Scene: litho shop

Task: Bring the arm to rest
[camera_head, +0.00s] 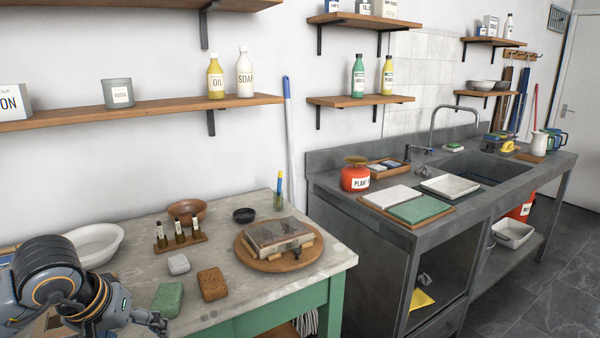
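Part of my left arm (50,270) shows in the lower left corner of the head view, dark grey with orange-ringed joints. The dark end piece near the bottom edge (148,321) may be part of its gripper. The fingers are cut off or hidden, so I cannot tell whether it is open or shut, or whether it holds anything. The arm is in front of the left end of the worktable (210,252), near a white oval basin (93,245). My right arm and gripper are not in view.
A green sponge (168,299), brown sponge (212,284), grey block (179,264), small bottles in a rack (180,239) and a round board (265,263) bearing a stone slab (277,236) occupy the table. A sink counter (330,185) stands right. Floor (545,270) shows at far right.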

